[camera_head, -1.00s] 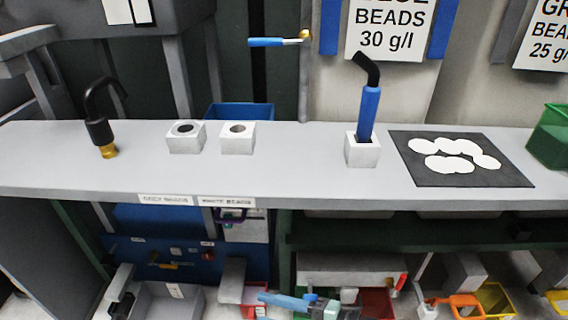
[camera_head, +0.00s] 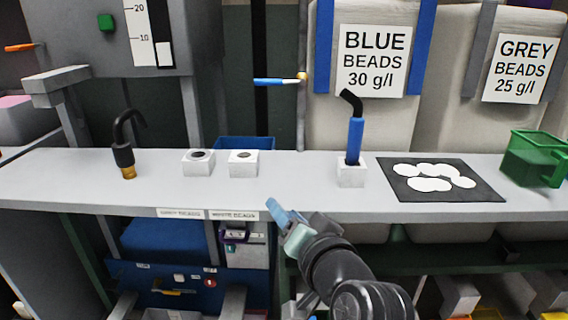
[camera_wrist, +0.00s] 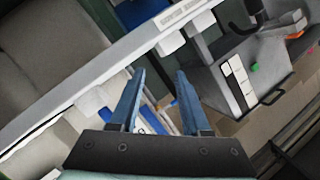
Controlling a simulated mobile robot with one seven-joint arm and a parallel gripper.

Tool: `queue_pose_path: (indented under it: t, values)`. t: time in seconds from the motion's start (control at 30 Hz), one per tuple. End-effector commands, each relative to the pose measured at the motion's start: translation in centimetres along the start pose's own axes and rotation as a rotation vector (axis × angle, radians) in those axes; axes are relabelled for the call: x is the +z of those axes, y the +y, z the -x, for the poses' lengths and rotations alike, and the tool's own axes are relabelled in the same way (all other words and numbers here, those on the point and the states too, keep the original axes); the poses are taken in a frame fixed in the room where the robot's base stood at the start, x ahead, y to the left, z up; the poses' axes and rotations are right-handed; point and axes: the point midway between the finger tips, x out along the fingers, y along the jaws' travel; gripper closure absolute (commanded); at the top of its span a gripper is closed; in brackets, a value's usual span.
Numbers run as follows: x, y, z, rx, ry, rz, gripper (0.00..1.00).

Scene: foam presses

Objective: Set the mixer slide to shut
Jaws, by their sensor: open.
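No part in view is labelled as the mixer slide, and I cannot tell for certain which part it is. A lever with a blue handle (camera_head: 274,82) and a brass end sticks out level from a grey post behind the bench. A grey machine body (camera_head: 85,45) at the upper left carries a green knob and a scale strip. My gripper (camera_head: 279,213) is in front of the bench's front edge, below and apart from the lever. In the wrist view its two blue fingers (camera_wrist: 160,73) are spread, with nothing between them.
The grey bench (camera_head: 270,190) crosses the view. On it stand a black hooked tool (camera_head: 123,155), two white socket blocks, a blue-handled tool (camera_head: 355,140) in a block, a dark mat (camera_head: 400,186) and a green scoop (camera_head: 535,160). Bead bags hang behind.

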Motion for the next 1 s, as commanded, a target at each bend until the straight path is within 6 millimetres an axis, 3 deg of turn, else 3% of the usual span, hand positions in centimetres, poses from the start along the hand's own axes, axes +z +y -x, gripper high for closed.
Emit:
queue_pose_path:
  t: [0.03, 0.2, 0.37, 0.5, 0.6, 1.0]
  values:
    - [-2.9, -2.9, 1.1, -0.014, 0.109, 0.104, 0.53]
    - [-10.8, -11.3, 7.0, -0.030, 0.475, 0.398, 0.53]
    - [-15.6, -18.9, 15.4, -0.034, 0.823, 0.609, 0.53]
    - [-17.6, -24.3, 24.5, -0.018, 1.132, 0.748, 0.53]
    - [-21.6, -26.9, 24.6, -0.009, 1.105, 0.743, 0.53]
    - [-30.7, -34.5, 26.9, -0.011, 1.098, 0.740, 0.53]
